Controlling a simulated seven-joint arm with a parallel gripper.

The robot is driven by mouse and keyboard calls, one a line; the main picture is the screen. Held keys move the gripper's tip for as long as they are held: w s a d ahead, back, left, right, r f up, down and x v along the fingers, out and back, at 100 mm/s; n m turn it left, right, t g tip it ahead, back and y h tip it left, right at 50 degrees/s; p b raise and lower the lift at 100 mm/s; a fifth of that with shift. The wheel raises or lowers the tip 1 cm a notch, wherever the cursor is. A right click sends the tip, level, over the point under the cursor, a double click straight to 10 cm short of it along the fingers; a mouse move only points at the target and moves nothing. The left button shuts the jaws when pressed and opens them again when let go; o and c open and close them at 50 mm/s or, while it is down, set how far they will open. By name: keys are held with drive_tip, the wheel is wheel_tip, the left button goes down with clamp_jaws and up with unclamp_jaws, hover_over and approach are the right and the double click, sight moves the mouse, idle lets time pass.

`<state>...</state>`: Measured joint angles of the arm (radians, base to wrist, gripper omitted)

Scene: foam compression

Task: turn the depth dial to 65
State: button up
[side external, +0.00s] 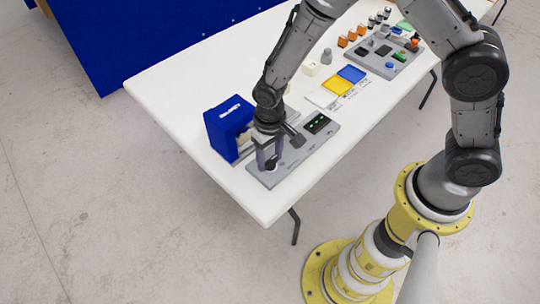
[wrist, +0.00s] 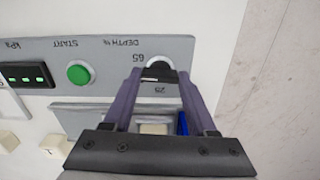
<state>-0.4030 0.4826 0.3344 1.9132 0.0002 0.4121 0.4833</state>
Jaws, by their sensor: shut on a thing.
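The depth dial (wrist: 158,75) is a dark knob with a white edge on the grey control panel (wrist: 110,48) at the table's front end. The label DEPTH % is printed beside it, with 65 at its upper left and another number below, all upside down in the wrist view. My gripper (wrist: 157,80) points down, with its two purple fingers closed on either side of the dial. In the side view my gripper (side external: 268,158) stands over the panel (side external: 310,148). The fingers partly hide the dial, and I cannot read where its pointer stands.
A green START button (wrist: 80,73) and a black kPa display (wrist: 28,75) share the panel. A blue press (side external: 222,132) stands close at my gripper's left. Yellow (side external: 337,86) and blue (side external: 352,74) pads and another panel (side external: 385,62) lie further back.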

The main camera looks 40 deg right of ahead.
sight(270, 159)
drive_tip(key=m, duration=0.4)
drive_tip(key=shift+m, duration=0.4)
drive_tip(key=shift+w+r, duration=0.1)
idle(0.3)
drive_tip(key=o, duration=1.4)
drive_tip(key=shift+c, duration=0.2)
wheel_tip(270, 159, up, 14)
